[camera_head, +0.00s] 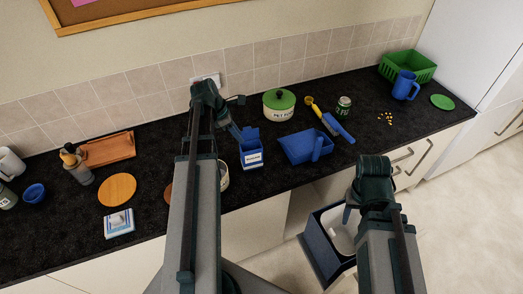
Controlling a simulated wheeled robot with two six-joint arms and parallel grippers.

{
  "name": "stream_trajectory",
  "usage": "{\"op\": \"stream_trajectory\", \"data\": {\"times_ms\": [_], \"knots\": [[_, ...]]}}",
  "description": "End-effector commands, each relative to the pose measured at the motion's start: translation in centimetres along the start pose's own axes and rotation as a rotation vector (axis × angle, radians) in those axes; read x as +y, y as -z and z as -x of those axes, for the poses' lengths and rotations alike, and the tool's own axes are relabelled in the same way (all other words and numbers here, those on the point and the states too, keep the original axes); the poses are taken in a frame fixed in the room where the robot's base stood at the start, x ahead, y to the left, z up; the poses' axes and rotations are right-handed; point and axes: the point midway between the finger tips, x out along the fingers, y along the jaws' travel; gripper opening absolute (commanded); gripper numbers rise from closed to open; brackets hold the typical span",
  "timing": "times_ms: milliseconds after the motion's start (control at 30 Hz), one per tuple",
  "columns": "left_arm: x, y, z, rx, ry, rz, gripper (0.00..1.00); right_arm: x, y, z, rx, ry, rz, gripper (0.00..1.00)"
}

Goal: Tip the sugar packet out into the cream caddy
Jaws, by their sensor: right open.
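The sugar packet appears to be the upright blue packet (252,159) with a white label, standing on the dark counter; its print is too small to read. A cream round container (223,176), apparently the cream caddy, stands just left of it, mostly hidden behind my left arm. My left gripper (238,115) is above and left of the packet, its fingers apart with nothing visible between them. My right gripper (350,207) is open, low in front of the counter and away from both; its fingers are partly hidden.
A cream pot (279,107) with a green lid, a blue dustpan (305,146), a brush (337,128) and a green can (344,105) stand to the right. Yellow bits (386,118) lie near a blue jug (405,85).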

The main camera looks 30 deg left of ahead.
Motion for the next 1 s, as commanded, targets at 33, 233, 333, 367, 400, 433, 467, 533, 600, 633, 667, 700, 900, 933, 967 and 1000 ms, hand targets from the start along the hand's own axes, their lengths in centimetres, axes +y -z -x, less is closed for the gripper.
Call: {"op": "stream_trajectory", "data": {"times_ms": [33,233,333,367,400,433,467,533,600,633,667,700,900,933,967,1000], "knots": [[0.1,0.1,0.1,-0.002,-0.002,0.009,0.39,0.0,0.0,0.0,0.0,0.0,0.0,0.5],[0.1,0.1,-0.5,-0.002,-0.001,0.009,0.39,-0.1,0.0,-0.5,0.0,0.0,0.0,0.5],[0.1,0.2,-1.4,-0.001,-0.001,0.007,0.39,-0.1,0.1,-1.3,0.0,0.0,0.0,0.5],[0.1,0.2,-1.7,-0.001,-0.001,0.007,0.39,-0.1,0.1,-1.7,0.0,0.0,0.001,0.5],[0.1,0.2,-2.2,-0.001,0.0,0.007,0.39,-0.2,0.1,-2.1,0.0,0.0,0.001,0.5],[0.1,0.2,-2.7,-0.001,0.0,0.007,0.39,-0.2,0.2,-2.5,0.001,0.0,0.001,0.5],[0.1,0.2,-3.1,-0.001,0.0,0.006,0.39,-0.3,0.2,-3.0,0.001,-0.001,0.001,0.5],[0.1,0.3,-4.2,-0.001,0.0,0.006,0.39,-0.4,0.2,-4.0,0.001,-0.001,0.003,0.5],[0.1,0.3,-5.4,-0.001,0.0,0.005,0.39,-0.5,0.3,-5.1,0.001,-0.001,0.005,0.5],[0.1,0.3,-5.8,-0.001,0.0,0.005,0.39,-0.5,0.3,-5.5,0.001,-0.002,0.006,0.5],[0.1,0.3,-6.3,-0.001,0.0,0.005,0.39,-0.5,0.4,-5.9,0.001,-0.002,0.007,0.5],[0.1,0.3,-6.9,-0.001,0.001,0.005,0.39,-0.6,0.4,-6.5,0.001,-0.002,0.008,0.5],[0.1,0.1,-8.7,-0.001,0.0,0.006,0.39,-0.7,0.5,-8.1,0.001,-0.003,0.013,0.5],[0.0,0.1,-8.8,-0.001,0.0,0.006,0.39,-0.7,0.5,-8.1,0.001,-0.003,0.014,0.5],[0.0,0.1,-8.8,-0.001,0.0,0.006,0.39,-0.7,0.5,-8.1,0.001,-0.003,0.014,0.5],[0.0,0.1,-8.7,-0.001,0.0,0.006,0.39,-0.7,0.5,-8.0,0.001,-0.003,0.014,0.5]]}}
